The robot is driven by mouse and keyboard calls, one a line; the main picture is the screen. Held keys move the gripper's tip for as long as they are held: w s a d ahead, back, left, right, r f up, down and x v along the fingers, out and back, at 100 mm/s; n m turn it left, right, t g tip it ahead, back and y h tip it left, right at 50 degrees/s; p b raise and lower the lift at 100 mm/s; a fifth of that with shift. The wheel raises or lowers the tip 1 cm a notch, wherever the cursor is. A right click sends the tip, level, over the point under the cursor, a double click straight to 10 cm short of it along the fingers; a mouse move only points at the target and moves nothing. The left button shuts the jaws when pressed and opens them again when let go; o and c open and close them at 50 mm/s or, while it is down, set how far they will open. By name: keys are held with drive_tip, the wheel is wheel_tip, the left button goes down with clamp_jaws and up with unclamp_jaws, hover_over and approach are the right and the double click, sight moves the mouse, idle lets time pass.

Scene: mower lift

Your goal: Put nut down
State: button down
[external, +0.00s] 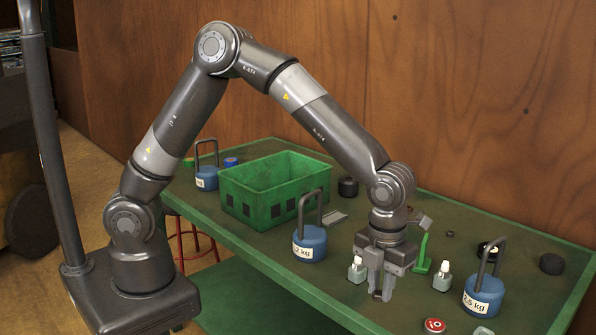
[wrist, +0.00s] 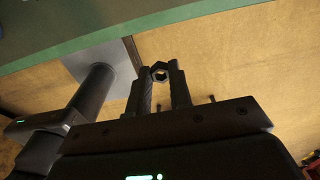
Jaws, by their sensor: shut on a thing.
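The nut (wrist: 160,71) is a dark hexagonal ring with an open hole. It shows in the wrist view, gripped between the two fingertips. My gripper (wrist: 160,76) is shut on it, with one finger on each side. In the external view my gripper (external: 380,294) points down near the front edge of the green workbench (external: 330,276). The nut is too small to make out clearly there. I cannot tell whether the nut touches the bench.
Small white-topped bottles (external: 357,270) and (external: 442,276) stand either side of my gripper. Blue kettle weights (external: 310,244) and (external: 484,297), a red disc (external: 435,325), a green upright piece (external: 422,254) and a green crate (external: 276,190) are on the bench.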

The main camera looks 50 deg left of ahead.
sight(380, 292)
wheel_tip(380, 292, up, 6)
drive_tip(key=shift+f, duration=0.2)
drive_tip(key=w+a+n, duration=0.3)
drive_tip(key=w+a, duration=0.9)
drive_tip(key=a, duration=0.3)
drive_tip(key=w+a+n, duration=0.2)
drive_tip(key=w+a, duration=0.9)
drive_tip(key=a, duration=0.3)
drive_tip(key=w+a+n, duration=0.2)
drive_tip(key=a+n, duration=0.2)
drive_tip(key=a, duration=2.5)
drive_tip(key=f, duration=1.1)
drive_tip(key=shift+s+d+f, duration=0.2)
drive_tip(key=shift+f, duration=2.05)
